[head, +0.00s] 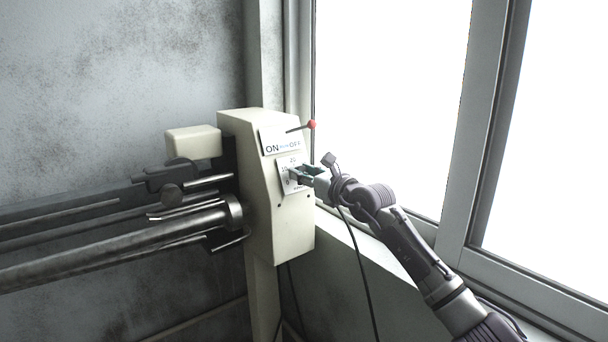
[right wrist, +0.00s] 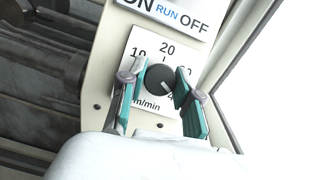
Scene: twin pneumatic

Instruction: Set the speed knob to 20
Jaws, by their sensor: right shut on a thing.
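The speed knob (right wrist: 159,77) is a dark round knob on a white dial plate (right wrist: 139,45), which also shows in the head view (head: 284,163). Its small light mark appears to point to the lower right, away from the 20 at the top of the dial. The right-hand numbers are partly hidden by a finger. My right gripper (right wrist: 158,92) has its teal-padded fingers on either side of the knob and is shut on it. In the head view my right gripper (head: 299,175) reaches the dial from the right. My left gripper is not in view.
The cream machine housing (head: 262,224) carries an ON/RUN/OFF plate (head: 281,141) and a red-tipped lever (head: 311,125) just above the dial. Dark metal bars (head: 110,250) extend left. A window (head: 390,90) and its sill stand close on the right.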

